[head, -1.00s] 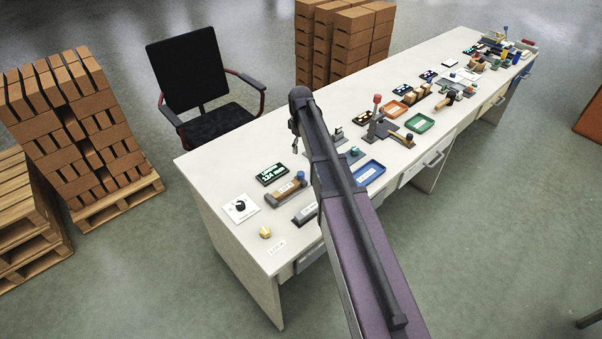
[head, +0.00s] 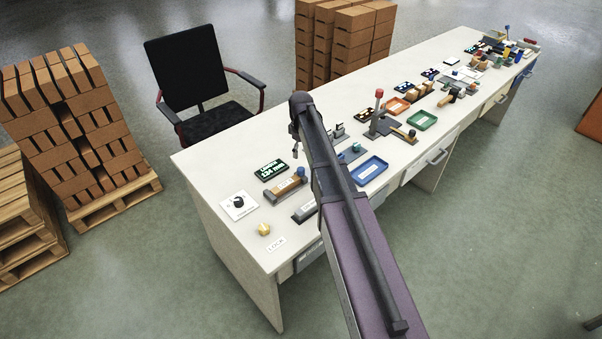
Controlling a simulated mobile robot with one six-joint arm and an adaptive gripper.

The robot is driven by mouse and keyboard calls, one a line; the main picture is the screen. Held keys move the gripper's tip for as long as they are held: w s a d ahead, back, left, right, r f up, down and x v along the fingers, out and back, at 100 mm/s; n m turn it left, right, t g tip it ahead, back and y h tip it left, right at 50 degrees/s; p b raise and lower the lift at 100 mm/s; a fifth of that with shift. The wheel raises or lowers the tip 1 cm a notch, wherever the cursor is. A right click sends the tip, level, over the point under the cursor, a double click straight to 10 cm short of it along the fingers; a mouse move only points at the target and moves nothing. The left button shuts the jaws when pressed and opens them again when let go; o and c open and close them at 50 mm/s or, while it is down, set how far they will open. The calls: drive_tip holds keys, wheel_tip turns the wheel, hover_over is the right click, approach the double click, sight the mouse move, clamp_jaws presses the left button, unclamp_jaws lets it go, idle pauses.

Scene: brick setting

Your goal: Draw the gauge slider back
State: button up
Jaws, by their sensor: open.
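The gauge (head: 284,190) is a brown block with a pale label, lying near the left end of the white bench. Its slider has a blue knob (head: 300,172) at the block's right end. My gripper (head: 295,147) shows only as a small dark piece beside the arm's far end, above the bench. It looks open and empty, apart from the blue knob; my arm hides most of it.
A dark grey block (head: 305,212) is in front. A blue tray (head: 369,170) and several fixtures continue right. A chair (head: 195,85) stands behind the bench.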

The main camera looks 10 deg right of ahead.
sight(301, 168)
drive_tip(key=shift+f+b, duration=4.2)
drive_tip(key=shift+f, duration=0.3)
